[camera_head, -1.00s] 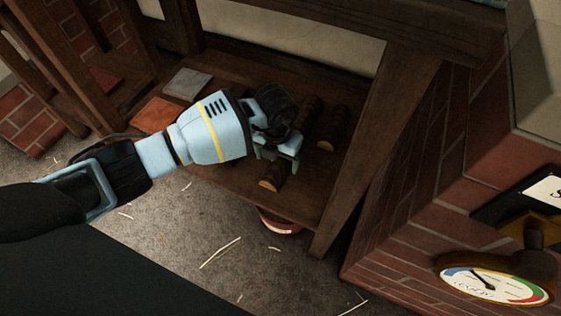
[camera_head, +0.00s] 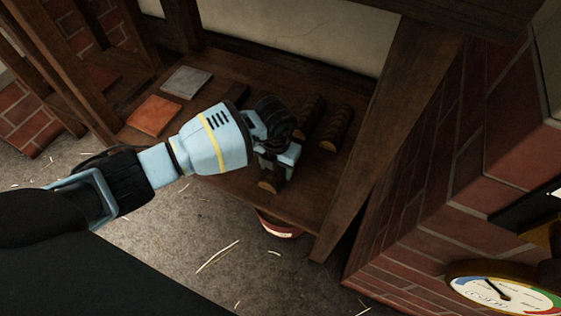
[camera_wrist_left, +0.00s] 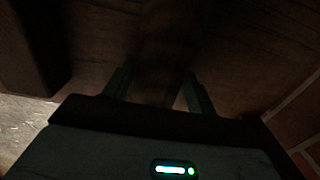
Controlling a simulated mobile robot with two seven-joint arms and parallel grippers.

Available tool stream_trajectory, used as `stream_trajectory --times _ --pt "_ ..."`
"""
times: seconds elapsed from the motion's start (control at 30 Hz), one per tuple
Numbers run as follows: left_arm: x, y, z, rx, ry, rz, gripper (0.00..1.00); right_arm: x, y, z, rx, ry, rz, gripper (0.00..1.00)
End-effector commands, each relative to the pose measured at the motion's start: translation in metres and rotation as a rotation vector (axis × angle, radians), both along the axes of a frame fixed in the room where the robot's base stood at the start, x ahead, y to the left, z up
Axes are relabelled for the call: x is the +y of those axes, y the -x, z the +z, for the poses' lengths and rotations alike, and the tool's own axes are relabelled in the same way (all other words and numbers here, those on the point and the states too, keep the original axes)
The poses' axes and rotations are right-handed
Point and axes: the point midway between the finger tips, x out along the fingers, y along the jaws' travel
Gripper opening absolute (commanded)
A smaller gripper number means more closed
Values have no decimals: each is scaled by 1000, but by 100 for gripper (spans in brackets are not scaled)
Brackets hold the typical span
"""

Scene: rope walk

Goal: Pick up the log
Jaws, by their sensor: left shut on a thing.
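My left gripper (camera_head: 274,172) reaches over a low wooden shelf and is shut on a short brown log (camera_head: 268,186). The log's pale cut end shows below the fingers in the head view; the rest is hidden by the gripper. In the dark left wrist view, the log (camera_wrist_left: 160,75) is a dim brown shape between the two fingers. I cannot tell whether it still touches the shelf. Two more logs lie behind the gripper, one in the middle (camera_head: 309,117) and one to the right (camera_head: 336,128). My right gripper is not in view.
The wooden shelf (camera_head: 225,190) also holds a grey tile (camera_head: 187,80) and an orange tile (camera_head: 155,115) at the left. A slanted wooden post (camera_head: 372,140) stands close on the right, before a brick wall (camera_head: 440,180). A reddish bowl-like thing (camera_head: 277,226) shows under the shelf edge.

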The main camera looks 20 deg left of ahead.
Motion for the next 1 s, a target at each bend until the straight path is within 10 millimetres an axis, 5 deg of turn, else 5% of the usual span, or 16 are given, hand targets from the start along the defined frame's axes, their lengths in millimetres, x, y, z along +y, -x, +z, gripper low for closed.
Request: stream_trajectory --times 0.47,0.77,1.0 --pt "0 0 7 -1 0 0 28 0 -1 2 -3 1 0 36" --pt "0 -1 43 -5 0 1 28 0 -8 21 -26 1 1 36" --pt "-27 54 47 -1 1 -5 28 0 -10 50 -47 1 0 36"
